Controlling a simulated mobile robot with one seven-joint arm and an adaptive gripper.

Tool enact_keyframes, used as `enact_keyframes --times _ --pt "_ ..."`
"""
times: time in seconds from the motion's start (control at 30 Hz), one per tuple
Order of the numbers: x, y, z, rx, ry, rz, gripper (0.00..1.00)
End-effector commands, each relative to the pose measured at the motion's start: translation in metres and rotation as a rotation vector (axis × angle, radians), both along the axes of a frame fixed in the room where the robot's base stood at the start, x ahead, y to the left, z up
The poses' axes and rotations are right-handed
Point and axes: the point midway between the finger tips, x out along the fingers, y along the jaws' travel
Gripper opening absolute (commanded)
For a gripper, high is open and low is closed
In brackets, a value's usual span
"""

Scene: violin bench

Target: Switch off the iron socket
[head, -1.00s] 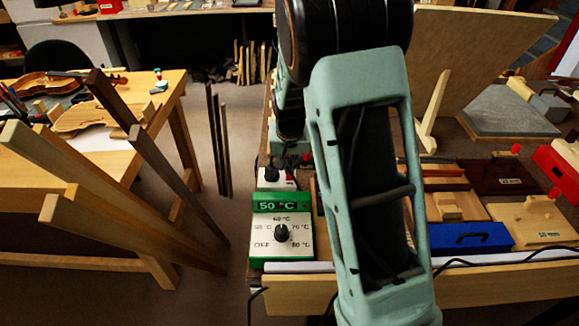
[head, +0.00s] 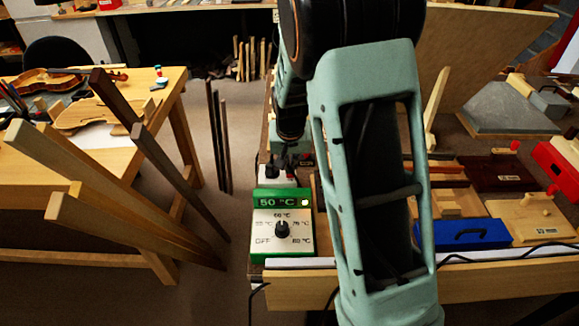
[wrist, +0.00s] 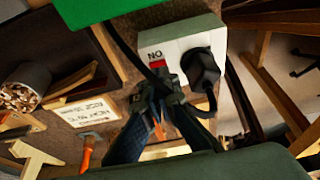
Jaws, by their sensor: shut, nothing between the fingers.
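The iron socket is a pale box (wrist: 190,38) at the top middle of the wrist view. It carries a red switch (wrist: 157,63) beside an upside-down "ON" mark and a black plug (wrist: 203,68) with a cable. My gripper (wrist: 158,84) is shut and empty, its fingertips right by the switch and partly covering it. I cannot tell whether they touch it. In the head view the socket (head: 270,184) shows behind the green-and-white heater controller (head: 282,228), which reads 50 °C. My gripper (head: 280,163) is small and dark just above the socket there.
The wrist view also shows a labelled card (wrist: 85,113), an orange-handled tool (wrist: 87,150) and a dark round pot (wrist: 27,84). In the head view a blue box (head: 463,234) lies right of my arm. Long wood pieces (head: 140,215) stand left, by a violin table (head: 165,100).

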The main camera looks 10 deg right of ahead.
Motion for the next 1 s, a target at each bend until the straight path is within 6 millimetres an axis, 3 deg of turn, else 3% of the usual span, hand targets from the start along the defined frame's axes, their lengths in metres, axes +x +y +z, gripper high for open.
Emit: enact_keyframes --times 0.03,0.17,0.53,0.7,1.0 --pt "0.002 -0.001 0.015 0.001 -0.003 -0.001 0.0" --pt "0.004 -0.004 0.039 0.001 -0.006 0.001 0.0" --pt "-0.021 0.002 0.106 0.001 -0.009 0.002 0.0" --pt "-0.026 0.003 0.12 0.001 -0.008 0.0 0.0" --pt "-0.028 0.003 0.123 0.0 -0.007 -0.001 0.0"
